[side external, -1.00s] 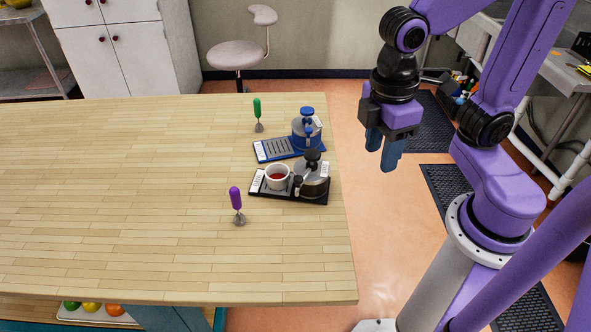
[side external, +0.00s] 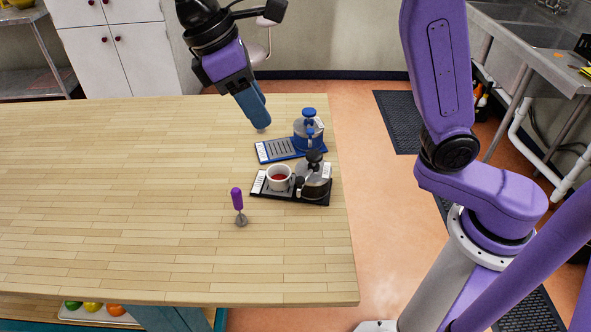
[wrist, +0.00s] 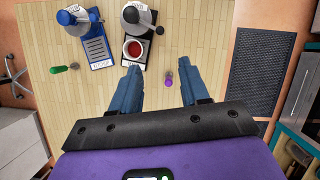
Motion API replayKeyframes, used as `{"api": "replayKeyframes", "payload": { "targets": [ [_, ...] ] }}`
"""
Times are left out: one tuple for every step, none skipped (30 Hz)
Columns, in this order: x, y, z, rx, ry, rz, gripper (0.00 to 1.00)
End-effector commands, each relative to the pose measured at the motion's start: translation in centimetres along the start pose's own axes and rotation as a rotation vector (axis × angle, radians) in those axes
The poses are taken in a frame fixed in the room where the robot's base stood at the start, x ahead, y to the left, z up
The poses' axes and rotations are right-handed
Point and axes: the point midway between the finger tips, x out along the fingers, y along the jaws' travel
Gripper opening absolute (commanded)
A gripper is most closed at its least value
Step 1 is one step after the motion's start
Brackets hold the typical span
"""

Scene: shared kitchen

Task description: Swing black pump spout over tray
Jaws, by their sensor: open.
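The black pump (side external: 314,178) has a clear body and black top and stands at the right end of the black tray (side external: 258,190). Its spout, with a pale tip (side external: 299,187), appears to point toward the tray's near long edge. A white cup (side external: 279,187) of red liquid sits on the tray beside the pump. My gripper (side external: 262,119) is open and empty, above the table behind and left of both trays. In the wrist view its blue fingers (wrist: 161,74) are spread apart.
A blue pump (side external: 308,133) on a blue tray (side external: 262,152) stands just behind the black tray. A purple-handled tool (side external: 238,201) stands in front. A green-handled tool (wrist: 59,69) shows in the wrist view. The table's left side is clear; its right edge is close to the pumps.

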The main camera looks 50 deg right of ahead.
Motion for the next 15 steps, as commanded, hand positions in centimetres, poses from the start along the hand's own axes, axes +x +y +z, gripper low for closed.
{"api": "replayKeyframes", "payload": {
  "targets": [
    [-0.1, 0.0, -0.2, 0.001, -0.003, -0.001, 0.45],
    [-0.2, 0.0, -0.2, 0.002, -0.005, -0.001, 0.45],
    [-0.1, 0.1, -0.2, 0.002, -0.007, -0.002, 0.45],
    [0.0, 0.1, -0.2, 0.003, -0.007, -0.002, 0.45],
    [0.1, 0.1, -0.2, 0.003, -0.008, -0.002, 0.45],
    [0.4, 0.1, -0.2, 0.002, -0.009, -0.002, 0.45],
    [0.7, 0.1, -0.2, 0.002, -0.009, -0.002, 0.45],
    [1.0, 0.1, -0.2, 0.003, -0.008, -0.002, 0.45],
    [1.4, 0.1, -0.1, 0.003, -0.01, -0.003, 0.45],
    [1.8, 0.1, -0.1, 0.003, -0.009, -0.003, 0.45],
    [2.2, 0.1, -0.1, 0.003, -0.01, -0.003, 0.45],
    [2.8, 0.1, -0.1, 0.002, -0.01, -0.003, 0.45],
    [3.3, 0.1, -0.1, 0.002, -0.01, -0.003, 0.45],
    [3.8, 0.1, -0.1, 0.002, -0.01, -0.003, 0.45],
    [4.4, 0.1, -0.1, 0.003, -0.01, -0.003, 0.45]
  ]
}}
